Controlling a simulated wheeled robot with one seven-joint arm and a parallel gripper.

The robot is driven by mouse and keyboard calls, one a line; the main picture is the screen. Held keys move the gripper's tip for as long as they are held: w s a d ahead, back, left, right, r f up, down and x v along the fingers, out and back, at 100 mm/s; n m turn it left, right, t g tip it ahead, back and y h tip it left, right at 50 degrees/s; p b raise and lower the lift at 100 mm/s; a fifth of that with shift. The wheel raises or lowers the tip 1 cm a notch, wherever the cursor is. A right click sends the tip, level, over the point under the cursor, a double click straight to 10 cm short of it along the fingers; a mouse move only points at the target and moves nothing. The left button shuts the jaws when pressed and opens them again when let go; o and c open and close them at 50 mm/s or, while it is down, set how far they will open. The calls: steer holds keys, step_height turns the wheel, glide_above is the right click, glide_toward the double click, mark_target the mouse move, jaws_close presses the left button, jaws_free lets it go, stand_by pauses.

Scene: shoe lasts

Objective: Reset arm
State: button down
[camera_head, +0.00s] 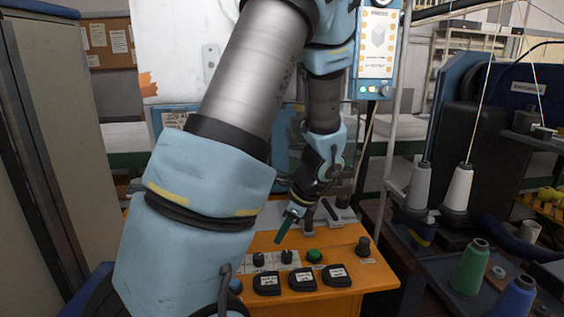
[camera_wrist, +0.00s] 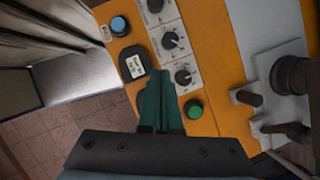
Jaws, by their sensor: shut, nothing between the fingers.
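My gripper (camera_head: 285,226) is shut and empty. Its green fingers point down over the orange control panel (camera_head: 375,279), above the row of knobs. In the wrist view my gripper (camera_wrist: 160,76) shows its two green fingers pressed together, next to a black labelled button (camera_wrist: 134,64) and a dark knob (camera_wrist: 183,74). A green button (camera_wrist: 193,109) lies just right of the fingertips. I cannot tell whether the fingers touch the panel. My arm covers the left part of the panel in the head view.
A blue button (camera_wrist: 119,25) sits at the panel's edge. Thread cones (camera_head: 459,187) and spools (camera_head: 470,266) stand right of the panel.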

steer(key=s+a+r+n+h, duration=0.2)
steer(key=s+a+r+n, duration=0.1)
steer(key=n, duration=0.7)
steer(key=s+a+r+n+h, duration=0.2)
steer(key=s+a+r+n, duration=0.1)
steer(key=n, duration=0.7)
steer(key=shift+s+a+r+n+h, duration=0.3)
steer(key=shift+s+a, duration=0.15)
steer(key=shift+s, duration=0.25)
stand_by(0.6)
